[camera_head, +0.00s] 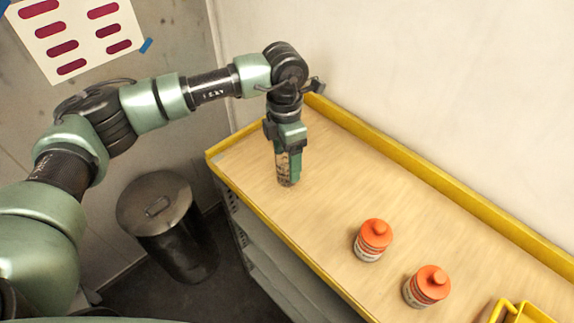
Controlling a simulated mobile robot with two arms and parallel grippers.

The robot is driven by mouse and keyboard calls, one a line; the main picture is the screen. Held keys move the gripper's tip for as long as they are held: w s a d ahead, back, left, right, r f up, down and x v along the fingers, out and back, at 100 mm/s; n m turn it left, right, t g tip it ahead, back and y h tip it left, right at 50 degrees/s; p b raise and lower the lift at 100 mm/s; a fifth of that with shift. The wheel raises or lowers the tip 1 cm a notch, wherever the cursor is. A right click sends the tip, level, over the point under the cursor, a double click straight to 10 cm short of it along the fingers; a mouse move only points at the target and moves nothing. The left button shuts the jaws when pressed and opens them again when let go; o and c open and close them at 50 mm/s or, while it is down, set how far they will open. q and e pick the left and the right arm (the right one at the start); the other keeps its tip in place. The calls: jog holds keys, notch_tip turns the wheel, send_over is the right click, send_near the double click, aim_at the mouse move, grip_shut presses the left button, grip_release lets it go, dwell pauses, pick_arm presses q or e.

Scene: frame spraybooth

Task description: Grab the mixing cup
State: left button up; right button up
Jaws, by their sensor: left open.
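My left gripper (287,160) points down over the far left part of the wooden bench top. Its jaws are open. A small pale upright thing with dark markings (284,168) shows at its fingertips and looks like the mixing cup. The green fingers hide part of it, and I cannot tell whether they touch it. My right gripper is out of view.
The bench (330,185) has a raised yellow edge. Two jars with orange lids, one nearer the middle (372,240) and one further right (427,287), stand on it. A yellow-framed thing (515,311) is cut off at bottom right. A lidded metal bin (165,215) stands on the floor.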

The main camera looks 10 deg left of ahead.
pick_arm(q)
jog(key=c, duration=1.4)
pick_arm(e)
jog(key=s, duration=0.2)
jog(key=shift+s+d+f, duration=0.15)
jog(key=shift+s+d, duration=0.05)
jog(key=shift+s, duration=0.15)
pick_arm(q)
jog(key=shift+r, duration=0.1)
